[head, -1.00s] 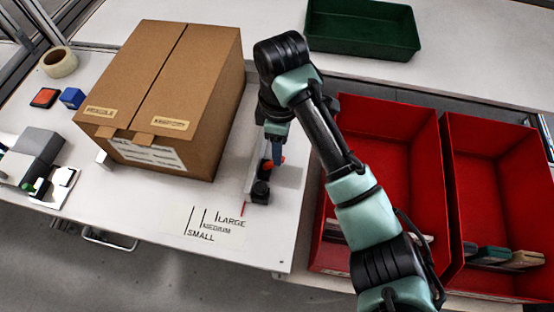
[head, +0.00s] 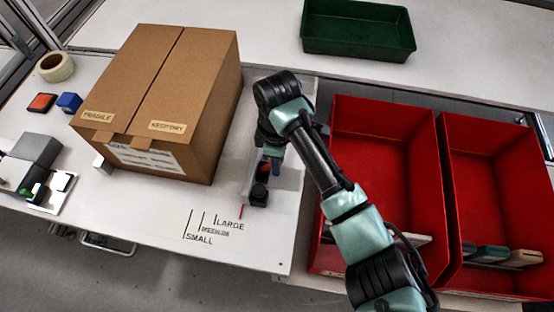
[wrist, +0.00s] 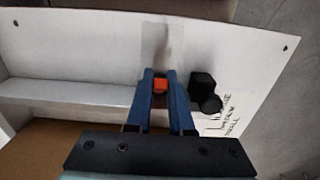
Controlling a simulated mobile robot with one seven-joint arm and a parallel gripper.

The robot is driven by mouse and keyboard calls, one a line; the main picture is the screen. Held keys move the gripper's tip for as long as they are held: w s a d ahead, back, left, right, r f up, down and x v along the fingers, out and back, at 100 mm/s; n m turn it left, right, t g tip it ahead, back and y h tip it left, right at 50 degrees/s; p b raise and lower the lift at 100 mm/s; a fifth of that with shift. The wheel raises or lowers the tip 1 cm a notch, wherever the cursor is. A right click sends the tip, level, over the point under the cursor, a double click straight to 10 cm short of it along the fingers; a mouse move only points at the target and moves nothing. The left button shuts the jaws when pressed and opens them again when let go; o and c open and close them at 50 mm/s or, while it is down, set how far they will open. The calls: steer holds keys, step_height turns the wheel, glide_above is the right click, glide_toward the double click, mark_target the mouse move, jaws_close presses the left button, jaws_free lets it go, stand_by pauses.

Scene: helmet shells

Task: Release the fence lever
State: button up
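The fence lever (wrist: 160,85) is a small orange-red piece. In the wrist view it sits between the tips of my gripper's two blue fingers (wrist: 160,80). It fills nearly all the gap, but I cannot tell whether both fingers press on it. In the head view my gripper (head: 272,162) points down beside the lever (head: 266,169), and the arm partly hides the spot. The black knob (head: 259,193) is at the fence's near end, also to the right of the fingers in the wrist view (wrist: 205,92). The pale fence bar (wrist: 70,93) runs left from the fingers.
A cardboard box (head: 160,90) stands left of the fence. A printed size scale, SMALL, MEDIUM, LARGE (head: 212,228), lies in front. Two red bins (head: 385,140) are at the right and a green tray (head: 358,28) is behind. The table front is clear.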

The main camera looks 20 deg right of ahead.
jaws_close()
steer(key=shift+w+a+r+g+h+p, duration=0.2)
steer(key=shift+a+r+g+h+p, duration=0.4)
steer(key=shift+p, duration=0.5)
steer(key=shift+w+a+f+g+h, duration=0.1)
steer(key=shift+w+a+g+h, duration=0.1)
steer(key=shift+g+h, duration=0.5)
steer(key=shift+w+a+g+h, duration=0.2)
steer(key=shift+g+h, duration=0.1)
steer(key=shift+h, duration=0.7)
steer(key=o, duration=0.7)
jaws_free()
